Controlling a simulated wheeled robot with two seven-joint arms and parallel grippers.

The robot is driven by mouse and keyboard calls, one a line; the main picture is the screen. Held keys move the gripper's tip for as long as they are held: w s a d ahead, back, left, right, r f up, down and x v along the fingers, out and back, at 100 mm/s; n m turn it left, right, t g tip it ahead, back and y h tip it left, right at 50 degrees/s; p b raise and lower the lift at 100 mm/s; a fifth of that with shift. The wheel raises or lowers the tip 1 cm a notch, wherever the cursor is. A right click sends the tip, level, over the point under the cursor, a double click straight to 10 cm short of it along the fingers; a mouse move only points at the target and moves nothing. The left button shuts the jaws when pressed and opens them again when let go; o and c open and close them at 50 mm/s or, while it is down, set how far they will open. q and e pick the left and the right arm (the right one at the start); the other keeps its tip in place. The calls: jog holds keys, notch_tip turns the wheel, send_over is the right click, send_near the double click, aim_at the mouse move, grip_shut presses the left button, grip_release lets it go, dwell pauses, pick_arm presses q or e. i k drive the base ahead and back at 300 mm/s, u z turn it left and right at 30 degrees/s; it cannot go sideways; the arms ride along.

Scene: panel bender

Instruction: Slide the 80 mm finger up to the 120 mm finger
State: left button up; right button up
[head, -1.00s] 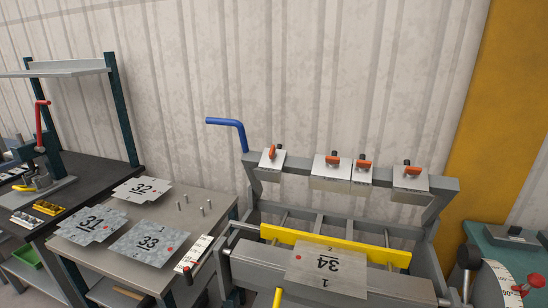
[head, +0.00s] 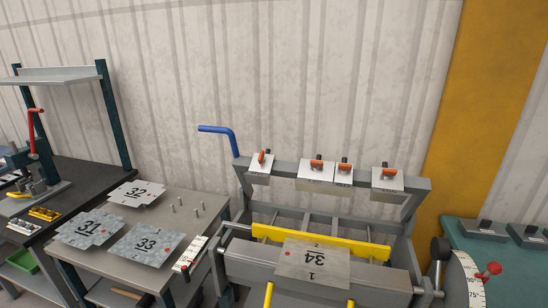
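Several clamping fingers with orange levers hang along the grey upper beam (head: 282,169) of the panel bender. One finger (head: 259,171) is alone at the left. A wide finger (head: 317,174) is in the middle, with a narrower finger (head: 344,176) close at its right; I cannot tell whether they touch. Another finger (head: 388,183) is apart at the right. Their width markings are too small to read, so I cannot tell which are 80 mm and 120 mm. The left finger's lever stands more upright than the others. Neither gripper is in view.
Sheet 34 (head: 312,262) lies on the bender before the yellow bar (head: 320,241). A blue handle (head: 217,129) rises at the beam's left. A table (head: 190,224) with sheets 31, 32 and 33 and pins stands left. A green bench (head: 465,240) and angle dial (head: 468,280) are right.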

aim_at(259, 174)
jog(key=z, duration=0.1)
jog(key=k, duration=0.25)
jog(key=u, duration=0.7)
jog(key=i, duration=1.25)
jog(key=u, duration=0.2)
